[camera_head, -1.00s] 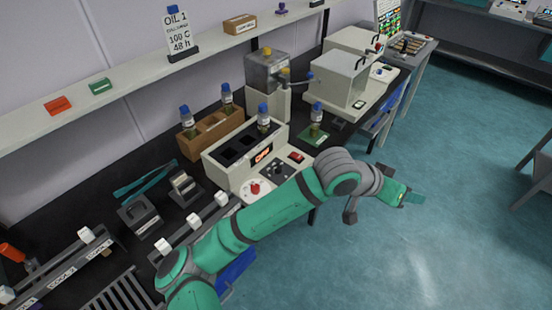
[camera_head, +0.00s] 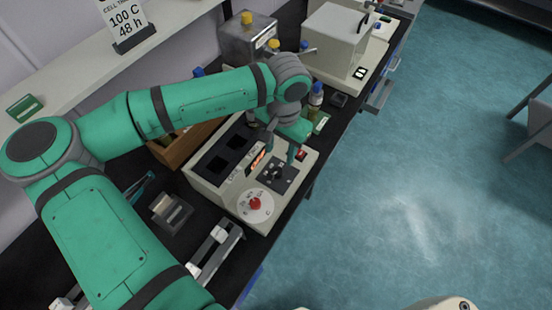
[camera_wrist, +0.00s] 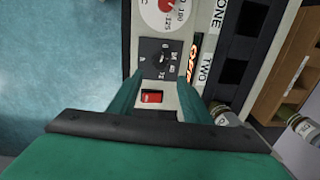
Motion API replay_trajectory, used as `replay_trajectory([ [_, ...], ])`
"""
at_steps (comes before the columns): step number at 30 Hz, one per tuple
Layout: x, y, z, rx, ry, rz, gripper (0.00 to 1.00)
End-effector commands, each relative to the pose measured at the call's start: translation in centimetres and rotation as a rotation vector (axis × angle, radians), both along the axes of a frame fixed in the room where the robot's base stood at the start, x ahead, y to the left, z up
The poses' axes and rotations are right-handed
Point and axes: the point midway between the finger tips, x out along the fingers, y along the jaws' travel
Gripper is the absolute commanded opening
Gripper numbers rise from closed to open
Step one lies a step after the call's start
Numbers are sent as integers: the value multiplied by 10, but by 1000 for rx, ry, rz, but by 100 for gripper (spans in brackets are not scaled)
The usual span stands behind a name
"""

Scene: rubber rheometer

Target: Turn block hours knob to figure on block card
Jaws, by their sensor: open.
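The block heater (camera_head: 200,172) is a pale box on the bench with a sloped front panel. Its black hours knob (camera_head: 276,173) sits on a dark plate ringed with small figures; it also shows in the wrist view (camera_wrist: 160,57). The pointer's figure is too small to read surely. The block card (camera_head: 126,22) on the shelf reads 100 C, 48 h; its top is cut off. My gripper (camera_head: 282,149) is above the panel, pointing down, open and empty. In the wrist view its fingers (camera_wrist: 160,82) straddle the panel strip just short of the knob.
A red dial knob (camera_head: 256,203) on a white scale sits beside the hours plate, and a red switch (camera_wrist: 151,97) lies between my fingers in view. A blue-capped bottle (camera_head: 315,97) stands close behind my gripper. Open floor lies right.

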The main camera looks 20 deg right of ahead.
Motion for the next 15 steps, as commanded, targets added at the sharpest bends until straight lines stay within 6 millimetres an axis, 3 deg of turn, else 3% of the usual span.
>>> replay_trajectory([
  [15,3,2,-82,-2,1,2,44],
])
